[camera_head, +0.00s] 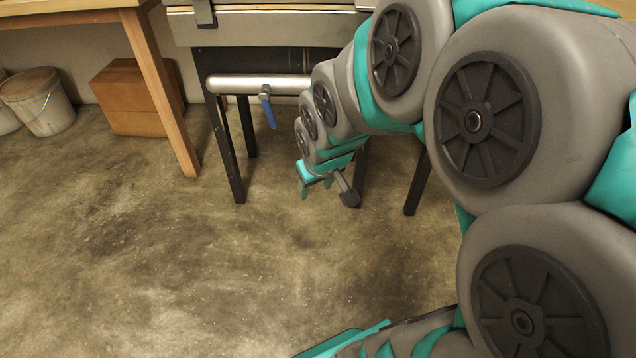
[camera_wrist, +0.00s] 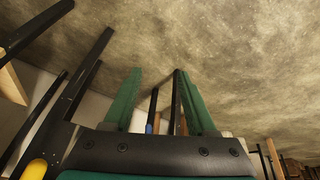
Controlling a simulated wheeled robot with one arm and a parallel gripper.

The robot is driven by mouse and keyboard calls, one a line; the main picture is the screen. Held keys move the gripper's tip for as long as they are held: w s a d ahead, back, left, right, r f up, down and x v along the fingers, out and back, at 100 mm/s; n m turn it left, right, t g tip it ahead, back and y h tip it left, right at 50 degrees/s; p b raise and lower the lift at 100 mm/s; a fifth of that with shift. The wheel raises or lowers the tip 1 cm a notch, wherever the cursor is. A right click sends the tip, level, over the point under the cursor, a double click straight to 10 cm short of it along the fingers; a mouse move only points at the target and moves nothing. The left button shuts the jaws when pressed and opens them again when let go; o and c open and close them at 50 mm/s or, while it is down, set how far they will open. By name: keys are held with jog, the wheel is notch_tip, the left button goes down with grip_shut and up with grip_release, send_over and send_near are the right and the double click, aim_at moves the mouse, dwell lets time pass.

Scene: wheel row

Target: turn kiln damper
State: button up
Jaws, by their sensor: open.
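A horizontal silver pipe (camera_head: 240,84) runs below the front of a grey box-like unit (camera_head: 270,27) on dark legs. A short lever with a blue grip (camera_head: 269,112) hangs down from the pipe, slightly tilted; it is the only turnable part I make out, and I cannot tell for sure that it is the kiln damper. My gripper (camera_head: 314,188) is open and empty, to the right of and below the lever, apart from it, with its green fingers pointing down. In the wrist view my gripper (camera_wrist: 160,74) shows both fingers spread, with a small blue patch low between them, perhaps the grip.
Dark legs (camera_head: 225,150) stand under the unit, close to my arm. A wooden table leg (camera_head: 162,90), a cardboard box (camera_head: 135,98) and a whitish bucket (camera_head: 38,102) are at the left. The concrete floor (camera_head: 200,270) in front is clear.

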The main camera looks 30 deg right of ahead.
jog(key=shift+w+d+f, duration=0.1)
jog(key=shift+d+f, duration=0.1)
jog(key=shift+d, duration=0.05)
jog(key=shift+c, duration=1.4)
jog(key=d+h, duration=0.1)
jog(key=w+d+f+g+h, duration=0.1)
jog(key=d, duration=0.1)
jog(key=d+f+g+h+b, duration=0.1)
jog(key=d, duration=0.1)
jog(key=shift+w+d, duration=0.15)
jog(key=shift+d, duration=0.05)
jog(key=c, duration=0.4)
jog(key=w+d+g+h, duration=0.1)
jog(key=w+d+h, duration=0.1)
jog(key=d, duration=0.1)
jog(key=shift+w+d+f+g+h+b, duration=0.1)
jog(key=shift+w+d+g+h+b, duration=0.05)
jog(key=shift+g+h+b, duration=0.2)
grip_shut()
jog(key=n+t+h+b, duration=0.3)
jog(key=n+t+h, duration=0.45)
jog(key=h, duration=0.35)
send_near(269, 119)
jog(key=shift+m+t+y, duration=0.25)
jog(key=shift+t, duration=0.15)
jog(key=x, duration=0.7)
